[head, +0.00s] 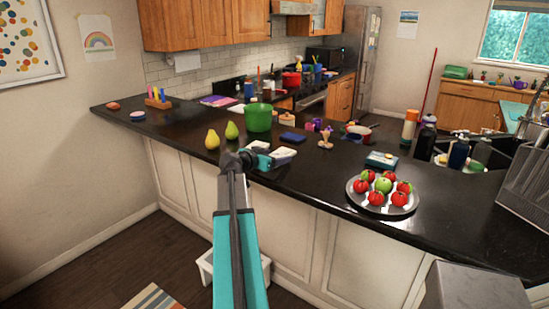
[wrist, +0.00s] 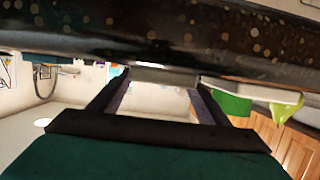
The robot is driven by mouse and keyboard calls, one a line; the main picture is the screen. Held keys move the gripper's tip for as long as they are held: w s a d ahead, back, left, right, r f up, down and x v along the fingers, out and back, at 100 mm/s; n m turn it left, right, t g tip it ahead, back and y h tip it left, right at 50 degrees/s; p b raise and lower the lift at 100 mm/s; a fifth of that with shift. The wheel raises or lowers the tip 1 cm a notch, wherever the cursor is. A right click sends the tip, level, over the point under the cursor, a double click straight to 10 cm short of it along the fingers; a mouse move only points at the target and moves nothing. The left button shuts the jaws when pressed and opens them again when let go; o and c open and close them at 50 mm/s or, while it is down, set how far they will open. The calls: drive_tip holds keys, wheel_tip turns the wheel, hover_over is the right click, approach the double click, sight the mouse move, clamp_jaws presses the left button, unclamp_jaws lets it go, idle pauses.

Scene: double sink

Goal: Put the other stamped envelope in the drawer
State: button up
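My gripper (head: 262,160) is low over the near edge of the dark counter. In the wrist view, which is upside down, its two dark fingers (wrist: 158,88) stand apart. A pale, flat-edged thing (wrist: 165,76) shows at the fingertips; I cannot tell whether they touch it. Two small white things with dark tops, one at the gripper (head: 258,145) and one just right of it (head: 281,155), lie on the counter. I cannot make out a stamp or tell whether either is an envelope. Wooden drawer fronts (head: 344,84) stand beside the stove, and no open drawer is visible.
A dark blue item (head: 292,136), a sundae glass (head: 326,138) and a plate of fruit (head: 354,196) lie to the right.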

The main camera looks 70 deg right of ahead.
drive_tip(key=shift+o, duration=0.2)
drive_tip(key=shift+r, duration=0.15)
drive_tip(key=b+v, duration=0.2)
drive_tip(key=v, duration=1)
drive_tip(key=shift+b, duration=0.4)
drive_tip(key=shift+r, duration=0.15)
